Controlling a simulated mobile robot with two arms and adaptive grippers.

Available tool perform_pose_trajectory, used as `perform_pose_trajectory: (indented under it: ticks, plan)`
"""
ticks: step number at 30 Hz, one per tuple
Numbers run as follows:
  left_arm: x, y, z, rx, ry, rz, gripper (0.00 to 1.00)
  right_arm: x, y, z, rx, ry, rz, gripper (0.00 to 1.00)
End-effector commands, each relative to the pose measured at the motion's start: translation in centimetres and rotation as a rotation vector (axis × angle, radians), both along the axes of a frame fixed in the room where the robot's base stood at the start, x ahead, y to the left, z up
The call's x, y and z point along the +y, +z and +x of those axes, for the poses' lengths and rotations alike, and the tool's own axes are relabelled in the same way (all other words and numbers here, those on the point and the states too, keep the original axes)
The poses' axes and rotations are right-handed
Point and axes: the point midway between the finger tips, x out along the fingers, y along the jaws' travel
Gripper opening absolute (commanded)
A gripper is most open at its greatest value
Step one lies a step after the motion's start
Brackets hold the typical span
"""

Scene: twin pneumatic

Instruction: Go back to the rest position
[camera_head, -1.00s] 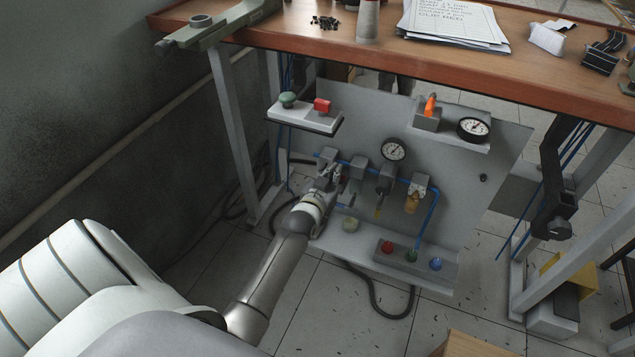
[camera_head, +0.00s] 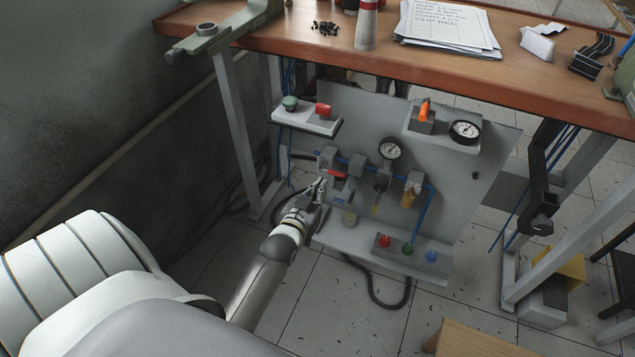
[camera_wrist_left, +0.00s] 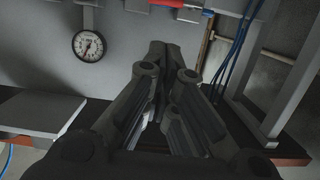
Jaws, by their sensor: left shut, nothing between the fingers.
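My left gripper (camera_head: 318,190) is shut and empty in the head view, in front of the left part of the grey pneumatic panel (camera_head: 455,200). A red-handled valve (camera_head: 336,174) on the blue air line sits just above and right of its fingertips, apart from them as far as I can tell. In the left wrist view the closed dark fingers (camera_wrist_left: 160,52) point up the picture, with a dial gauge (camera_wrist_left: 89,45) at left and a red part (camera_wrist_left: 185,3) at the top edge. My right gripper is not in view.
A wooden workbench (camera_head: 300,45) stands above the panel, with papers (camera_head: 445,25) on it. The panel carries shelves with a green knob (camera_head: 290,103), a red block (camera_head: 323,111) and gauges. A lower ledge has red, green and blue buttons (camera_head: 408,248). A wooden stool corner (camera_head: 470,338) is at lower right.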

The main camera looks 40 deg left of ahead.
Motion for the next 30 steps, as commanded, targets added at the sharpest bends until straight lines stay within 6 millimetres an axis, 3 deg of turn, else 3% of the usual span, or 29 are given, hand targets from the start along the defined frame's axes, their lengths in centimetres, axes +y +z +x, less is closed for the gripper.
perform_pose_trajectory:
  ticks: [11,14,17,21,24,30]
  plan:
    - [-0.5,-0.2,-1.0,0.013,-0.006,-0.002,0.0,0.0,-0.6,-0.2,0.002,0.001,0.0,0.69]
    - [-1.7,-2.5,-1.7,0.088,-0.034,-0.015,0.0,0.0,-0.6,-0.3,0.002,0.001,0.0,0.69]
    - [-4.3,-7.1,-3.6,0.243,-0.09,-0.037,0.0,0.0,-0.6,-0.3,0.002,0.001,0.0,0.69]
    - [-8.5,-14.9,-9.1,0.538,-0.184,-0.058,0.0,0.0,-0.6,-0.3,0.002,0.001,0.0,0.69]
    - [-10.9,-19.2,-13.8,0.728,-0.237,-0.062,0.0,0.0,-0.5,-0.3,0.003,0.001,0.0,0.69]
    - [-13.7,-24.7,-23.1,1.045,-0.312,-0.048,0.0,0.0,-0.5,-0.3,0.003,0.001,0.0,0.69]
